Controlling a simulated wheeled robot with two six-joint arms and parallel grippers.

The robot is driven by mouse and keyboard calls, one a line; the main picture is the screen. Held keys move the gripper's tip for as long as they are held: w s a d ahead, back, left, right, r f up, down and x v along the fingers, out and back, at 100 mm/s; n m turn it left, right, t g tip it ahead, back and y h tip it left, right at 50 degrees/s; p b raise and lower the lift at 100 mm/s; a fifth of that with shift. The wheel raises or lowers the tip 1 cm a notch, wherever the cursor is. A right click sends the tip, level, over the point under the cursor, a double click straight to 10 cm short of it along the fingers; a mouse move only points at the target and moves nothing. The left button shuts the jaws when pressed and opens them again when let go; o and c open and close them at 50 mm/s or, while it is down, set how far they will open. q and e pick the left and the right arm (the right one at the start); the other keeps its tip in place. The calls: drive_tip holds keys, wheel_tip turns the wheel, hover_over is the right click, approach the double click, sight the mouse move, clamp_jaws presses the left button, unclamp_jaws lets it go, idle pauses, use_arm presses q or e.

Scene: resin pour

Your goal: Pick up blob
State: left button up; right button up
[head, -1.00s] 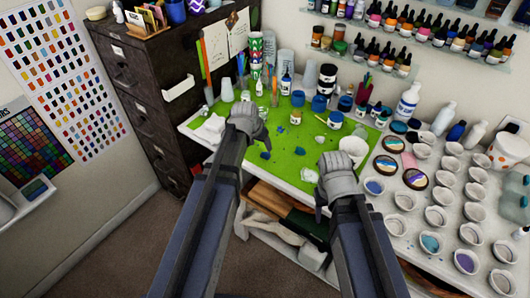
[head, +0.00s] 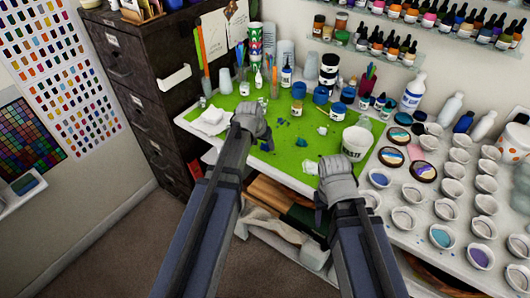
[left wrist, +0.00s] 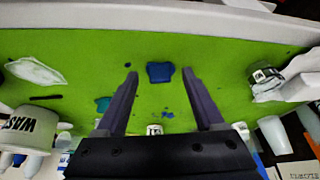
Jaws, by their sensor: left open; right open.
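A dark blue blob (left wrist: 160,72) lies on the green mat (left wrist: 215,60) in the left wrist view. It sits between and just beyond the spread fingertips of my left gripper (left wrist: 160,74), which is open and empty. In the head view my left gripper (head: 266,138) is over the front of the mat, with its fingers pointing down, and the blob is largely hidden by it. A smaller teal blob (left wrist: 102,104) lies to the left in the wrist view. My right gripper (head: 325,185) is open near the table's front edge, its fingers mostly hidden.
A white waste cup (head: 357,141) stands on the mat's right. Crumpled white cloth (head: 210,120) lies at the left. Paint jars (head: 298,107) and bottles line the back. Many small white cups (head: 404,218) fill the table's right side. A dark cabinet (head: 150,90) stands left.

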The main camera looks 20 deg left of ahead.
use_arm(q)
drive_tip(key=shift+w+f, duration=0.2)
drive_tip(key=shift+f, duration=0.25)
drive_tip(key=shift+r, duration=0.1)
drive_tip(key=shift+c, duration=0.2)
clamp_jaws()
